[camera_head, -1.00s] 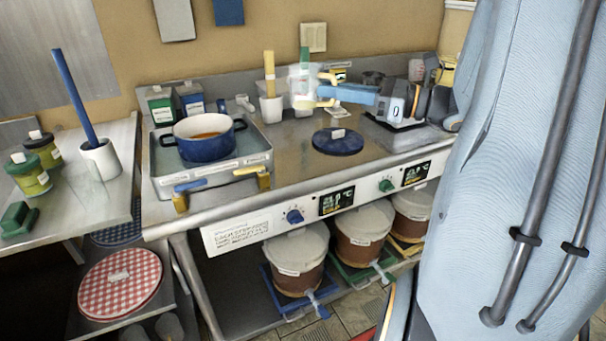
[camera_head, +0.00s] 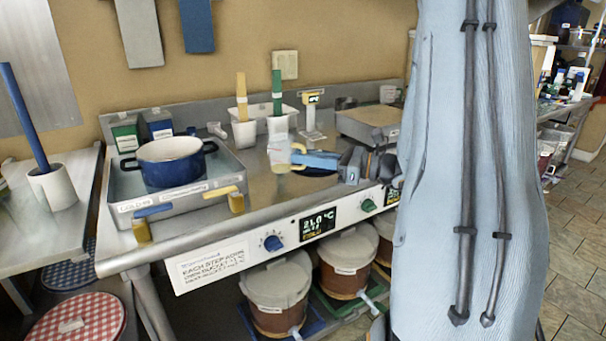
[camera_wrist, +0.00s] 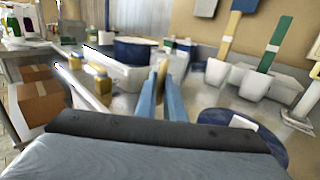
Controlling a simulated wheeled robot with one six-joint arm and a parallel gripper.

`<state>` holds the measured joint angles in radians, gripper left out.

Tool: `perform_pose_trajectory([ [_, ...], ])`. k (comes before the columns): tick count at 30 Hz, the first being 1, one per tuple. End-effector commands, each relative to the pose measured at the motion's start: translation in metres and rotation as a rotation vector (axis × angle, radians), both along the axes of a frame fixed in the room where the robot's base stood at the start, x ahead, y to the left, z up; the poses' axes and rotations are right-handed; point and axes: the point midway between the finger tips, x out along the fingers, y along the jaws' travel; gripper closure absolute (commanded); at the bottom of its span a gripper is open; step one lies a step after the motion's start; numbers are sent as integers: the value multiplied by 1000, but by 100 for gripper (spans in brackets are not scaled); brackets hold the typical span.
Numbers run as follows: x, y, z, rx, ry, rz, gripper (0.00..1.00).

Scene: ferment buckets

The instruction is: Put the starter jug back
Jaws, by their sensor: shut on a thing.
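The starter jug (camera_head: 278,153) is a small translucent vessel with a tan handle, seen over the steel counter at centre in the head view. My gripper (camera_head: 301,160), with blue fingers, reaches it from the right and is shut on its handle. In the wrist view the fingers of my gripper (camera_wrist: 163,92) close around the tan handle (camera_wrist: 162,72); the jug's body is hardly distinguishable there. Whether the jug touches the counter I cannot tell. A round blue mat (camera_wrist: 245,132) lies below and right of the fingers in the wrist view.
A blue pot (camera_head: 172,162) stands in a steel tray (camera_head: 215,183) on the left. White cups with a yellow paddle (camera_head: 241,95) and a green paddle (camera_head: 276,92) stand behind the jug. Lidded buckets (camera_head: 277,288) sit under the counter.

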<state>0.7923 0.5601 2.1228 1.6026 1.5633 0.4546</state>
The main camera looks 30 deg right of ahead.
Motion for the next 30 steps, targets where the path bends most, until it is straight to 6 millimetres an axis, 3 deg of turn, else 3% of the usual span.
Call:
perform_pose_trajectory([
  [9, 0, 0, -38, 2, 2, 0, 100],
  [21, 0, 0, -44, 0, 0, 0, 100],
  [22, 0, 0, -45, 0, 0, 0, 90],
  [25, 0, 0, -44, 0, 0, 0, 73],
  [30, 0, 0, -44, 0, 0, 0, 73],
])
